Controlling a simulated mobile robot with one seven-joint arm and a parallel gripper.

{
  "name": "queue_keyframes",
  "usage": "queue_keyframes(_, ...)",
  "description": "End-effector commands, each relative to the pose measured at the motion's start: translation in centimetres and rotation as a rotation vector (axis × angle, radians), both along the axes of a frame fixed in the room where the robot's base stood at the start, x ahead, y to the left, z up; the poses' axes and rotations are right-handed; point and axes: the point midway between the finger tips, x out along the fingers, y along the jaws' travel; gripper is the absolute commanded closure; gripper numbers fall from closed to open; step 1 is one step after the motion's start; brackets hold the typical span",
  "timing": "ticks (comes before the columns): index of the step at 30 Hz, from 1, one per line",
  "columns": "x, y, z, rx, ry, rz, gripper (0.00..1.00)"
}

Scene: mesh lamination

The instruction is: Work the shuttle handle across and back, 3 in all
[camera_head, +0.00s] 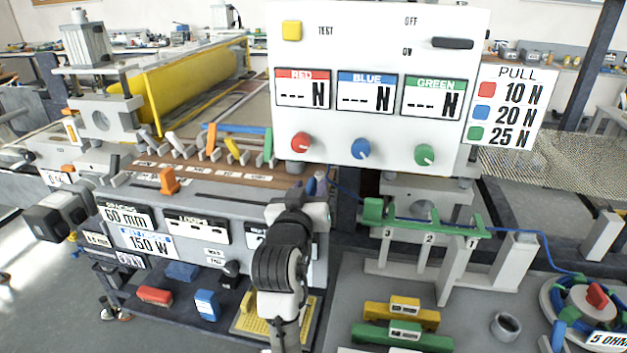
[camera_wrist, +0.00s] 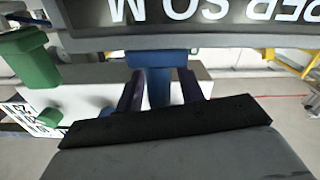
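My gripper (camera_head: 318,188) is at the right end of the grey machine front, just below the white control panel. In the wrist view, its two dark fingers (camera_wrist: 161,92) stand on either side of a blue upright piece (camera_wrist: 158,88), perhaps the shuttle handle. Narrow slits seem to show beside it, and whether the fingers press on it is unclear. In the head view, my gripper and wrist mostly hide this piece. A blue wire (camera_head: 520,232) runs from this area to the right, past the green guide (camera_head: 430,225) numbered 3, 2, 1.
The control panel (camera_head: 380,130) with red, blue and green knobs hangs close above my gripper. An orange slider (camera_head: 169,181) and several coloured levers (camera_head: 212,138) lie left.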

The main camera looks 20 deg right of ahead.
Motion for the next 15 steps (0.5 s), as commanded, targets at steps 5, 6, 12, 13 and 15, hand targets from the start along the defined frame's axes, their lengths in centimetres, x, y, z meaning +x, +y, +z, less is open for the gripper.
queue_keyframes(5,-0.16,0.09,-0.03,0.0,0.0,0.0,0.62)
queue_keyframes(6,-0.17,0.09,-0.03,0.001,0.001,0.0,0.62)
queue_keyframes(12,-0.16,0.08,-0.03,0.001,0.001,0.0,0.62)
queue_keyframes(13,-0.16,0.08,-0.03,0.001,0.001,0.0,0.65)
queue_keyframes(15,-0.16,0.08,-0.04,0.001,0.001,0.0,0.74)
